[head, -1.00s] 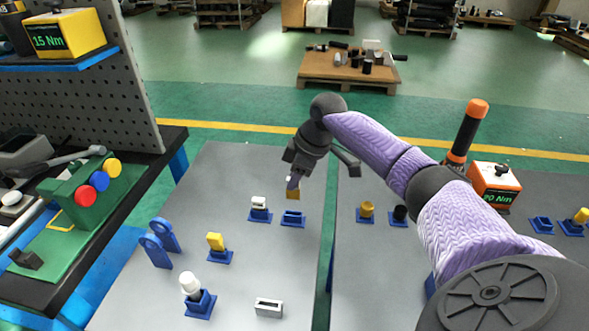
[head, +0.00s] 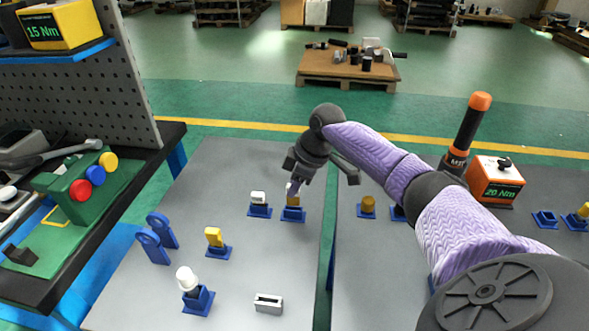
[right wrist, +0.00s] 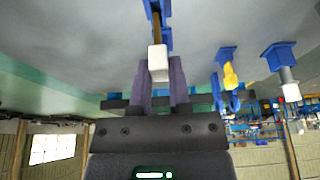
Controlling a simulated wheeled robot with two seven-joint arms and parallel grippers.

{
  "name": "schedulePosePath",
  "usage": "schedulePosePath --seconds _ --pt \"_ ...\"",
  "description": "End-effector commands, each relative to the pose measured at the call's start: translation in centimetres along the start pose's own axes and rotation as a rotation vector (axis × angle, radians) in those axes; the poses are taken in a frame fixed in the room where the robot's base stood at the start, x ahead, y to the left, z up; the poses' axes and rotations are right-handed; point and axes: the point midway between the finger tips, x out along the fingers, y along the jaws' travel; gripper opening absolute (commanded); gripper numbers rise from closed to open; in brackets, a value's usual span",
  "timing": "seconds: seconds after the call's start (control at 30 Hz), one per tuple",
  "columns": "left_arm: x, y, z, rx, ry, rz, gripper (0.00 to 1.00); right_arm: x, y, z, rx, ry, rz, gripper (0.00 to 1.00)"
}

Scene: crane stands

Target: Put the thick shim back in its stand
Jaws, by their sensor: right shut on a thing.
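The thick shim (head: 293,201) shows as a gold-brown block below my right gripper (head: 295,184). It stands roughly upright at its blue stand (head: 292,216), its lower end apparently within the stand. In the right wrist view, a narrow brown strip (right wrist: 156,28) runs to blue stand parts, and a white block (right wrist: 158,63) shows between the fingertips of my right gripper (right wrist: 160,70). The right gripper is shut on the shim. How deep the shim sits is hidden. My left gripper is not in view.
A white-topped piece in a blue stand (head: 258,204) is close on the left. A yellow piece (head: 214,237), a white-capped piece (head: 187,279), blue posts (head: 152,245) and a grey slotted block (head: 268,303) are nearer. A gold piece (head: 367,205) stands right of the gap.

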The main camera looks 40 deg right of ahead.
Motion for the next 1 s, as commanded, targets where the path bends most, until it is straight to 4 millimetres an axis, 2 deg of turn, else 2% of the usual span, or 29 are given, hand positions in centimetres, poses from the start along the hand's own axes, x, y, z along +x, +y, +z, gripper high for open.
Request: schedulePosePath --seconds 0.33,0.83,0.87,1.0 --pt "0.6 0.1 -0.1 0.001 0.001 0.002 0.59 1.4 0.0 0.5 0.001 -0.001 -0.001 0.0" --pt "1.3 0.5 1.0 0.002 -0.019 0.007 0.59 3.3 0.0 1.2 0.001 -0.001 -0.001 0.0" --pt "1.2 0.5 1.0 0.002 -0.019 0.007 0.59 3.2 0.0 1.2 0.0 0.0 -0.001 0.29" --pt "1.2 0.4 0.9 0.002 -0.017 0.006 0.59 3.1 0.0 1.1 0.0 0.0 0.0 0.58"
